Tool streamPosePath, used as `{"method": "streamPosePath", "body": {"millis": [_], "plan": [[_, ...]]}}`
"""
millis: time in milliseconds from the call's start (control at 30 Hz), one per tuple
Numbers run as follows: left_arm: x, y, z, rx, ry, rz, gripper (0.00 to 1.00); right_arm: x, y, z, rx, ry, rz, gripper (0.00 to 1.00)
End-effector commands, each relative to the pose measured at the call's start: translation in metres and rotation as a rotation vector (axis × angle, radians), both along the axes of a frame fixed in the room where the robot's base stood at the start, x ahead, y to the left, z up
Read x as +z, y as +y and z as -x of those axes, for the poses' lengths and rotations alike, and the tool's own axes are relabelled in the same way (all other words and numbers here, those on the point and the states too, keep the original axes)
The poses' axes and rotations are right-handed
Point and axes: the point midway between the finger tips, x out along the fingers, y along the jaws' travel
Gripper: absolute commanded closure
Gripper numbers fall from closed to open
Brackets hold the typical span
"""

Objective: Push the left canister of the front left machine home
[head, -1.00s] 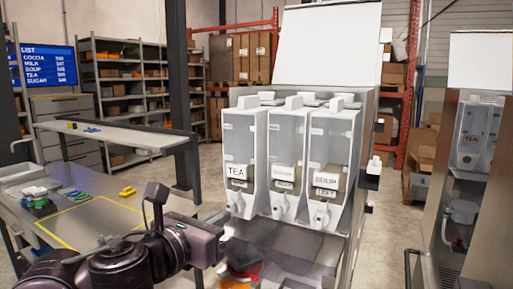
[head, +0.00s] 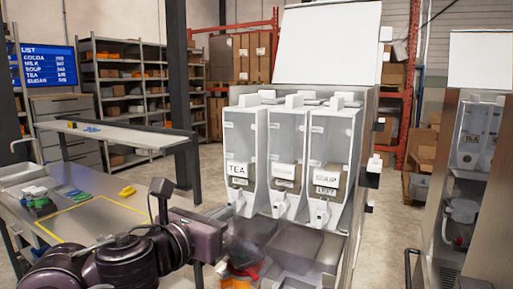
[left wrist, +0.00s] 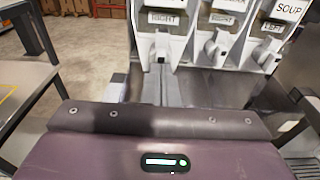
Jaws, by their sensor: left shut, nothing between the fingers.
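The front left machine (head: 362,141) holds three pale canisters in a row. Its left canister (head: 240,138) carries a TEA label and stands upright beside the middle canister (head: 286,135); the right canister (head: 331,140) is labelled SOUP. I cannot tell whether the left one sits further out than the others. In the left wrist view the left canister's spout (left wrist: 161,47) hangs above the wrist, with a RIGHT plate over it. My left gripper (head: 222,242) is shut and empty, below and in front of the left canister, apart from it. Its fingertips are hard to make out. My right gripper is out of view.
A side table (head: 120,201) with a yellow outline and small coloured items stands at the left. Orange and dark items (head: 243,262) lie low under the canisters. Another machine (head: 475,190) stands at the right, with open floor between.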

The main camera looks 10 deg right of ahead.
Motion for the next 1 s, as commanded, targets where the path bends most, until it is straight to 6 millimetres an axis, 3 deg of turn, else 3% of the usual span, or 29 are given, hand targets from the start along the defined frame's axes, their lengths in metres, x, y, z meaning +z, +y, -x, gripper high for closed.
{"method": "streamPosePath", "body": {"millis": [667, 1000], "plan": [[-0.001, -0.016, -0.023, 0.0, 0.001, 0.0, 1.0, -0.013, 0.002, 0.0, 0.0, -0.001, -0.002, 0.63], [-0.001, -0.017, -0.024, 0.0, 0.001, -0.001, 1.0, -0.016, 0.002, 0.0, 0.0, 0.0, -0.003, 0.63]]}}
